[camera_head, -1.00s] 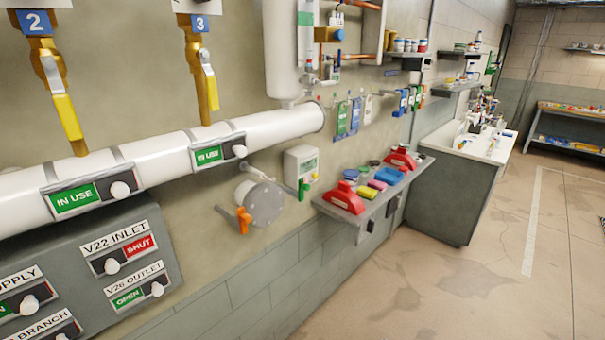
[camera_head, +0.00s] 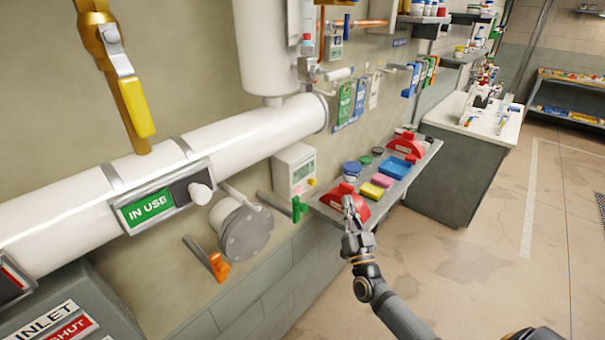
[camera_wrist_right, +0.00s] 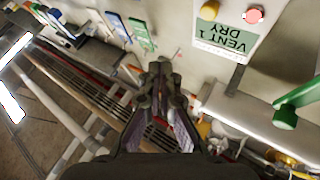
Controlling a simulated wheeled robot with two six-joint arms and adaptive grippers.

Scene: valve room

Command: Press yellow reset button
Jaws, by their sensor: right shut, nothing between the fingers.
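A white wall box (camera_head: 292,168) with a small green display hangs below the white pipe, with small buttons under the display. The wrist view shows the box upside down (camera_wrist_right: 228,50), its display reading "VENT 1 DRY". There a round yellow button (camera_wrist_right: 209,10) and a pinkish-red button (camera_wrist_right: 253,15) sit near the top edge, apart from my fingers. My right gripper (camera_head: 349,203) is shut and empty, in front of the shelf's red case and right of the box. Its fingers also show in the wrist view (camera_wrist_right: 160,72). My left gripper is not in view.
A green lever (camera_head: 298,208) sticks out just below the box. An orange-handled valve (camera_head: 218,266) and round flange (camera_head: 245,232) are to its left. A shelf (camera_head: 393,192) holds red cases and colored containers. Tags hang on the wall above. Floor at right is clear.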

